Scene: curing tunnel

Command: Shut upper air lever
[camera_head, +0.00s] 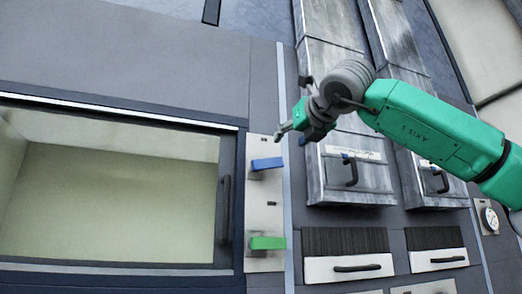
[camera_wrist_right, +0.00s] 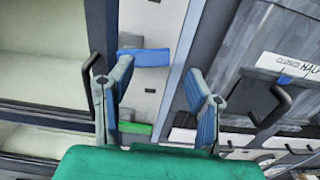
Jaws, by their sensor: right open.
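A blue lever (camera_head: 266,163) sits on a pale vertical panel (camera_head: 262,202) and is the upper of two levers there. It lies roughly horizontal. It also shows in the right wrist view (camera_wrist_right: 143,57), between and beyond the fingertips. A green lever (camera_head: 268,243) sits lower on the same panel and also lies roughly horizontal. My right gripper (camera_head: 283,133) is open and empty, above and slightly right of the blue lever in the head view, apart from it as far as I can tell. The open fingers (camera_wrist_right: 158,68) show in the wrist view. My left gripper is not in view.
A windowed chamber with a dark vertical handle (camera_head: 224,209) stands left of the panel. Right of it are grey cabinets with black handles (camera_head: 351,171), dark bristle strips (camera_head: 345,240), lower white drawers (camera_head: 350,267) and a round gauge (camera_head: 490,218).

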